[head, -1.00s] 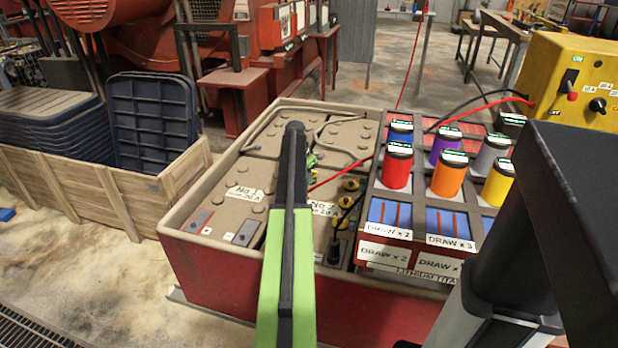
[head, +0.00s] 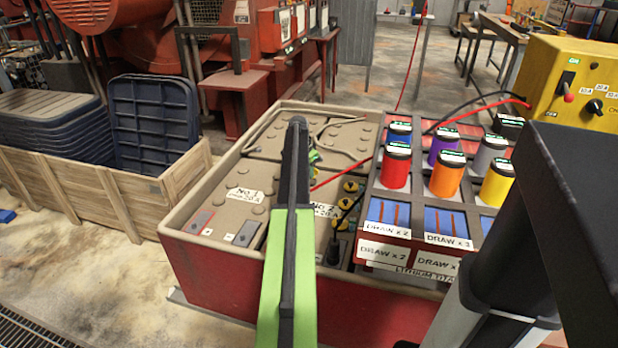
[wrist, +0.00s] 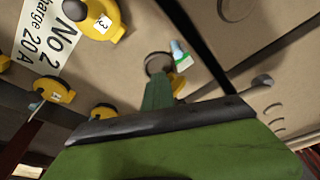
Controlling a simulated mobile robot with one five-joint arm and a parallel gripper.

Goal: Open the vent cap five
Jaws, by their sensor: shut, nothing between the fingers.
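My gripper (head: 297,124) is shut and empty, its dark tip over the tan battery top (head: 262,150) in the head view. Yellow vent caps (head: 349,187) stand in a row to its right. In the wrist view, yellow caps show at left, one marked 3 (wrist: 97,18) and one marked 1 (wrist: 52,90). Another yellow cap (wrist: 178,86) is partly hidden behind a dark green part, with a pale blue and green tag (wrist: 180,55) beside it. I cannot read a five on any cap, nor tell whether my gripper touches one.
A rack (head: 385,229) of coloured cylinders stands right of the caps. A red cable (head: 340,176) crosses near them. A yellow control box (head: 574,82) is at the far right. A wooden crate (head: 120,190) with dark panels stands at left, with bare floor in front.

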